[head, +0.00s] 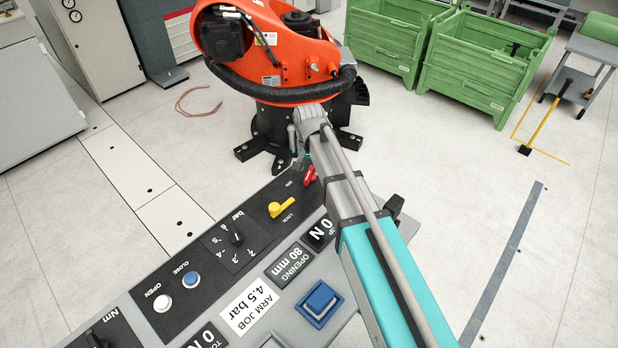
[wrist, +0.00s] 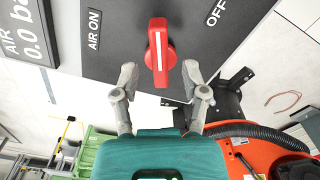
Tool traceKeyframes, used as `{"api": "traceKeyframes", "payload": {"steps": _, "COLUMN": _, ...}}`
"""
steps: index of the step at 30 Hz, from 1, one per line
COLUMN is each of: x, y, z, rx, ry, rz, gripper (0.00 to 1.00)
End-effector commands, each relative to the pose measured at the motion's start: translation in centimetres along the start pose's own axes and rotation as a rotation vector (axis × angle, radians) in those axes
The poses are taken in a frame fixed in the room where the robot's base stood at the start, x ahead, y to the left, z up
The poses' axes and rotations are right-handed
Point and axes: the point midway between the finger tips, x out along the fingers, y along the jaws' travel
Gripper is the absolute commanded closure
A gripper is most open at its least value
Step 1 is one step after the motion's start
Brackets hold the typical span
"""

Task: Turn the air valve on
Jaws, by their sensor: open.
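The air valve's red handle (wrist: 160,50) with a white stripe sits on a dark panel in the wrist view. It stands nearly upright in the picture, between the AIR ON label (wrist: 94,30) at left and the OFF label (wrist: 217,12) at right. My gripper (wrist: 159,74) is open, with one finger on each side of the handle's lower end. Gaps show, so it does not grip the handle. In the head view the red handle (head: 310,175) shows at the console's far end, beside my gripper, which my arm partly hides.
An AIR display (wrist: 30,32) reads 0.0, partly cut off. The grey console (head: 250,270) carries a yellow LOCK lever (head: 281,208), a black bar knob (head: 236,238) and several buttons. An orange robot (head: 275,60) stands close behind. Green crates (head: 470,65) stand farther back.

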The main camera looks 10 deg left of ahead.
Motion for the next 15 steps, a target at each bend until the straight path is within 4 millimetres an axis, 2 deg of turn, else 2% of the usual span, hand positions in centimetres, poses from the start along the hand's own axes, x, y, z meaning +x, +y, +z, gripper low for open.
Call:
{"api": "traceKeyframes", "payload": {"steps": 1, "x": 0.8, "y": 0.0, "z": 0.0, "rx": 0.000, "ry": 0.000, "rz": 0.000, "gripper": 0.43}}
{"api": "traceKeyframes", "payload": {"steps": 6, "x": 1.8, "y": 0.0, "z": 0.0, "rx": 0.000, "ry": 0.000, "rz": 0.000, "gripper": 0.43}}
{"api": "traceKeyframes", "payload": {"steps": 15, "x": 2.4, "y": 0.0, "z": 0.0, "rx": 0.000, "ry": 0.000, "rz": 0.000, "gripper": 0.43}}
